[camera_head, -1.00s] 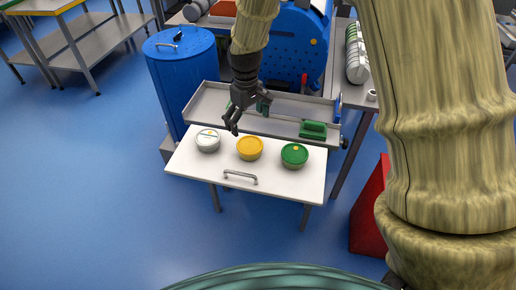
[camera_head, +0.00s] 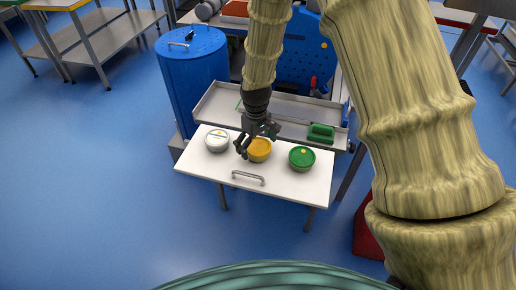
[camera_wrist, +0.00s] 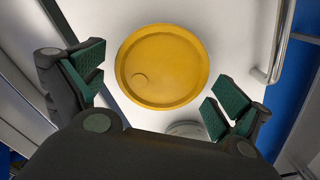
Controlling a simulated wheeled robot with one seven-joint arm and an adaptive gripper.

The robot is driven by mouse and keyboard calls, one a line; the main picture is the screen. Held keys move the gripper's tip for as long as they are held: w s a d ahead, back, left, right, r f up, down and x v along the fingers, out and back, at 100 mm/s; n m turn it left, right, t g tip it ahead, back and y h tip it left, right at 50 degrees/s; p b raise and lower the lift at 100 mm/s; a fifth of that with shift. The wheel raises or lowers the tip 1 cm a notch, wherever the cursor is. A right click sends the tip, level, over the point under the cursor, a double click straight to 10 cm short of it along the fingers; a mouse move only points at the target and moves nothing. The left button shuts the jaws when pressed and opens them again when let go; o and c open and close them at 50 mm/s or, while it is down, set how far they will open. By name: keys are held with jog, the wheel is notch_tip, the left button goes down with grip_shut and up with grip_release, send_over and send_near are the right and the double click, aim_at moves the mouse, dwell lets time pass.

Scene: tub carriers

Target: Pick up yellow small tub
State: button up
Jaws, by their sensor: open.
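The yellow small tub (camera_head: 260,150) stands upright on the white table (camera_head: 294,187), between a white tub and a green tub. In the wrist view its round yellow lid (camera_wrist: 162,66) lies ahead of my finger pads and a little above the middle of the gap between them. My gripper (camera_head: 256,144) is open and empty, pointing down over the yellow tub and covering part of it in the head view. I cannot tell the exact height of the fingertips above the lid.
A white-lidded tub (camera_head: 217,140) stands left of the yellow one, and a green tub (camera_head: 302,159) stands right. A metal handle (camera_head: 248,178) runs along the table's front. A grey tray (camera_head: 290,110) with a green block (camera_head: 321,133) lies behind, and a blue drum (camera_head: 193,85) stands back left.

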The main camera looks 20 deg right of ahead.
jog(key=shift+f, duration=0.3)
jog(key=c, duration=1.2)
jog(key=shift+o, duration=0.2)
jog(key=shift+r, duration=0.15)
